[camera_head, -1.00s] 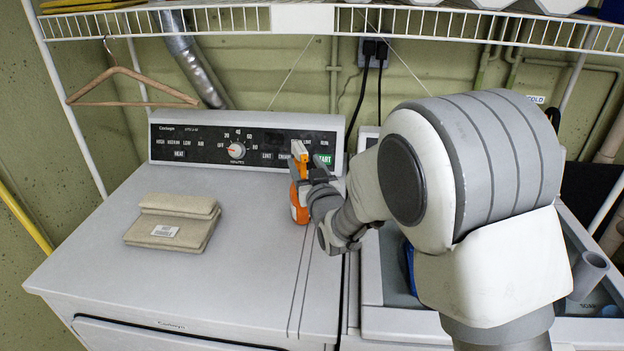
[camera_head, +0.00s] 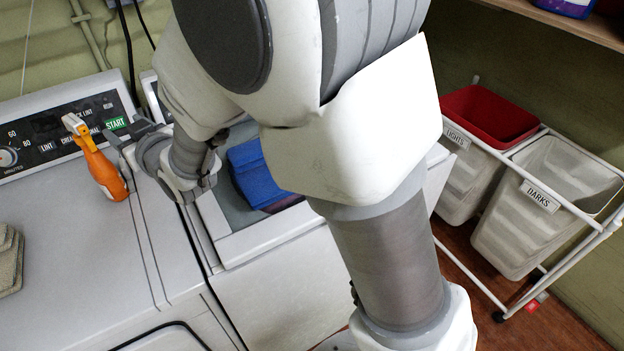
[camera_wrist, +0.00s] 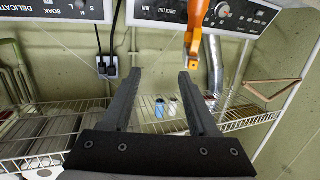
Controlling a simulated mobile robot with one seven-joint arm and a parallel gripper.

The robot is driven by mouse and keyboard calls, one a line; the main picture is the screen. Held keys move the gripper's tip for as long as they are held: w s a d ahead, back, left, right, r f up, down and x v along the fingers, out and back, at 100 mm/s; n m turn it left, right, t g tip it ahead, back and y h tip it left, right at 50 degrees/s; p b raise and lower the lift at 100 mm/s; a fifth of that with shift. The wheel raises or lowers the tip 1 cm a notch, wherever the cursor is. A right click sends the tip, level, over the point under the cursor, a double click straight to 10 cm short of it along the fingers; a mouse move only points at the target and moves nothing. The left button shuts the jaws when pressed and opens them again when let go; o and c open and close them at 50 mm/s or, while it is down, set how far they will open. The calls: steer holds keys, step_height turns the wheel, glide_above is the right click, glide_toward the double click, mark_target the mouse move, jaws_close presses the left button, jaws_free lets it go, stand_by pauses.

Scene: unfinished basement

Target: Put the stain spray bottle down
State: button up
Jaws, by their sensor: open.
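The stain spray bottle (camera_head: 105,173) is orange with a white and orange spray head. It stands on the white dryer top (camera_head: 70,240), at the right end, in front of the control panel. My gripper (camera_head: 116,140) is just to its right in the head view, its fingers partly hidden. In the wrist view my gripper (camera_wrist: 160,65) is open, with nothing between its two dark fingers. The bottle also shows there at the top (camera_wrist: 197,28), beyond the right-hand finger's tip. I cannot tell whether that finger touches it.
A folded beige cloth (camera_head: 10,260) lies on the dryer's left. The washer (camera_head: 270,235) beside it is open, with blue fabric (camera_head: 255,175) inside. Laundry bins labelled lights (camera_head: 465,180) and darks (camera_head: 545,215) stand at right. A wire shelf (camera_wrist: 40,140) shows in the wrist view.

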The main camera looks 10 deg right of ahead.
steer(key=s+d+r+m+g+h, duration=0.1)
steer(key=s+d+r+m+h, duration=0.15)
steer(key=d, duration=0.75)
steer(key=s+d+r+m+g+h, duration=0.1)
steer(key=s+d+r+g+h, duration=0.15)
steer(key=d, duration=0.75)
steer(key=s+d+f+m+g+h, duration=0.1)
steer(key=s+d+g+h, duration=0.1)
steer(key=s+d, duration=0.5)
steer(key=s+d+f+m+g+h, duration=0.2)
steer(key=s+d, duration=0.5)
steer(key=s, duration=0.6)
steer(key=shift+s+d+h, duration=0.25)
steer(key=shift+s+h, duration=0.05)
steer(key=shift+s, duration=0.05)
steer(key=shift+m+g, duration=0.25)
steer(key=shift+r, duration=0.25)
